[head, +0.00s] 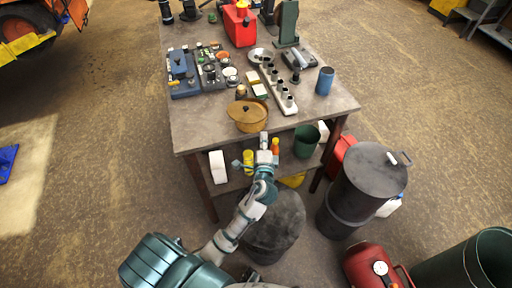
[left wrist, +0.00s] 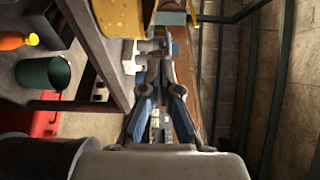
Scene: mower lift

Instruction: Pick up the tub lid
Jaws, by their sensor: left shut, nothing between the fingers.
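A tan round tub (head: 250,126) stands at the front edge of the workbench. Its flat lid (head: 236,112) lies on top and has a small dark knob (head: 246,108) in the middle. My left gripper (head: 264,138) is at the bench's front edge, just in front and right of the tub, with its fingers shut and empty. In the left wrist view the shut fingers (left wrist: 166,66) point ahead, and the tan tub wall (left wrist: 121,14) shows at the upper left, apart from them. The lid's knob cannot be made out there. My right gripper is not in view.
The workbench (head: 205,125) holds a blue cup (head: 325,80), a white socket rail (head: 279,92) and a red can (head: 240,26) behind the tub. A shelf below holds a green bucket (head: 306,142). A black drum (head: 370,172) stands on the right.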

